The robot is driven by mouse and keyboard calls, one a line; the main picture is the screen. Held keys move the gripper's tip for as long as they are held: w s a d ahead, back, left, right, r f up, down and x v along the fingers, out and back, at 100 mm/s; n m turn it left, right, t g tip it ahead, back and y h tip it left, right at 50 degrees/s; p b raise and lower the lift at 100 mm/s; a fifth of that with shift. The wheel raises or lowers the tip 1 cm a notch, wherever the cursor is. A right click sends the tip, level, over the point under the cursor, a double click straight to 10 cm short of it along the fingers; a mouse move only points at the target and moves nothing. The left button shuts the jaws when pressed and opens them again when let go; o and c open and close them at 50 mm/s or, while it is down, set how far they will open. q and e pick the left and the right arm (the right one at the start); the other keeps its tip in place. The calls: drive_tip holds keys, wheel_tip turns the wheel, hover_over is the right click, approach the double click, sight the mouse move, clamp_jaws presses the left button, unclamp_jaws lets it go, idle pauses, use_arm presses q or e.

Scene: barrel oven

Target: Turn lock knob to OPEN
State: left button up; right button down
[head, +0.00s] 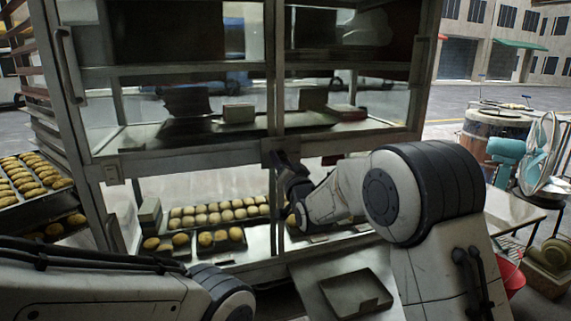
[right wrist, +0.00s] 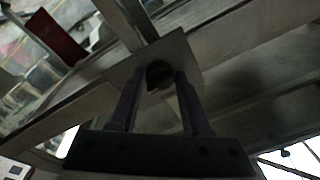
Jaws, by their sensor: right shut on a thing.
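The lock knob (right wrist: 158,73) is a small dark round piece on a square metal plate (right wrist: 187,52) in the right wrist view. The plate sits where the cabinet's middle post meets a cross rail. In the head view the same spot is at the cabinet's centre, and my right gripper (head: 281,160) reaches it and hides the knob. In the right wrist view the two fingers of my right gripper (right wrist: 158,78) stand on either side of the knob, shut on it. Any OPEN marking is too dark to read. My left gripper is out of view; only its arm shows at lower left.
The glass-fronted metal cabinet (head: 190,160) fills the centre. Trays of buns (head: 215,216) lie on its lower shelf, and more trays (head: 30,180) stand at left. A barrel (head: 495,125) and blue fan (head: 540,150) stand at right.

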drive_tip(key=shift+w+d+r, duration=0.1)
drive_tip(key=shift+d+r, duration=0.15)
drive_tip(key=shift+r, duration=0.2)
drive_tip(key=shift+c, duration=1.9)
unclamp_jaws()
drive_tip(key=shift+d+f, duration=0.1)
drive_tip(key=shift+f, duration=0.15)
drive_tip(key=shift+a, duration=0.2)
drive_tip(key=b+v, duration=0.1)
drive_tip(key=v, duration=0.9)
drive_tip(key=shift+s, duration=0.3)
drive_tip(key=shift+f, duration=0.15)
